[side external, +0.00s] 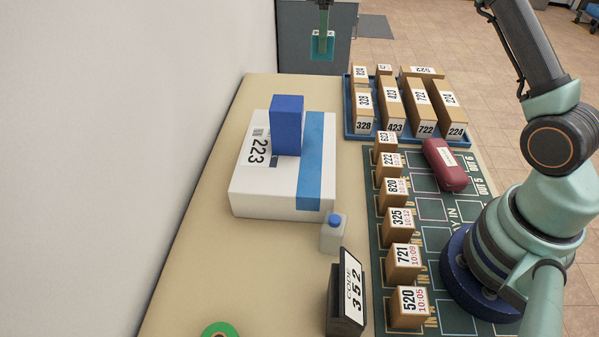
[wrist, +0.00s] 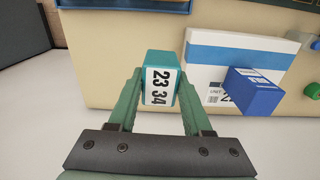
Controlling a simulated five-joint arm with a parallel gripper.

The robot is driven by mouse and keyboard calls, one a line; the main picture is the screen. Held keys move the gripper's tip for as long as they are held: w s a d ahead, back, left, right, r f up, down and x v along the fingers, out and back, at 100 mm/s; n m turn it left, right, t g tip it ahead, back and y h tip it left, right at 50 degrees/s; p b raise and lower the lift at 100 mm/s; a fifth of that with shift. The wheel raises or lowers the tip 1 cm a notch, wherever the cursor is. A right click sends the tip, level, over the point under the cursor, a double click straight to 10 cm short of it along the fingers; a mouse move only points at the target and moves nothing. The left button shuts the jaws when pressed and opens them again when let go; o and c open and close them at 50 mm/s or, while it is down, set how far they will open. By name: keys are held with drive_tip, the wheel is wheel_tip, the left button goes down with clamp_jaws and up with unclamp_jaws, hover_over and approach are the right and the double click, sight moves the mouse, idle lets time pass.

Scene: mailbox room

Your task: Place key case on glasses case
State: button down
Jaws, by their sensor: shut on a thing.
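My gripper (wrist: 158,88) is shut on a small teal case (wrist: 160,62) with a white label of black digits, which I take to be the key case. In the side external view my gripper (side external: 323,34) holds the teal case (side external: 322,52) in the air near the top edge, beyond the far end of the table. The dark red, rounded glasses case (side external: 445,165) lies on the green mat at the right, far from my gripper. The glasses case does not show in the wrist view.
A white parcel (side external: 262,190) with a blue stripe carries an upright blue box (side external: 287,125). Brown boxes stand in a blue tray (side external: 350,133) and in a row along the green mat (side external: 430,238). A small bottle (side external: 333,238) and code stand (side external: 346,300) are nearby.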

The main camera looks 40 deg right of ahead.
drive_tip(key=shift+s+d+r, duration=0.1)
drive_tip(key=shift+d+r, duration=0.05)
drive_tip(key=shift+r, duration=0.3)
drive_tip(key=s+d+r, duration=0.4)
drive_tip(key=s+d, duration=0.2)
hover_over(444, 148)
wheel_tip(444, 148, down, 19)
drive_tip(key=shift+f, duration=0.1)
drive_tip(key=shift+f, duration=0.1)
drive_tip(key=shift+c, duration=1.7)
unclamp_jaws()
